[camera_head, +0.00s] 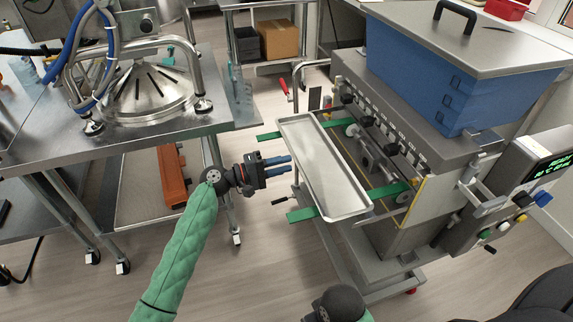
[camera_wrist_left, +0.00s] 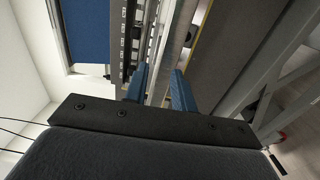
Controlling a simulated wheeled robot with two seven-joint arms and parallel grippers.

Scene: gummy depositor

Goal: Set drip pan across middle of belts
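A shallow silver drip pan (camera_head: 322,168) lies lengthwise beside the depositor's nozzle row, across two green belts. The far belt (camera_head: 269,136) and the near belt (camera_head: 301,214) stick out from under its left side; the near belt also shows to its right (camera_head: 388,190). My right gripper is not in view.
The depositor (camera_head: 418,130) with its blue hopper (camera_head: 455,75) stands right of the pan. A steel table (camera_head: 150,135) with a conical metal lid (camera_head: 150,92) stands at left. A small side handle (camera_head: 280,201) sticks out below the left gripper. Open floor lies between table and depositor.

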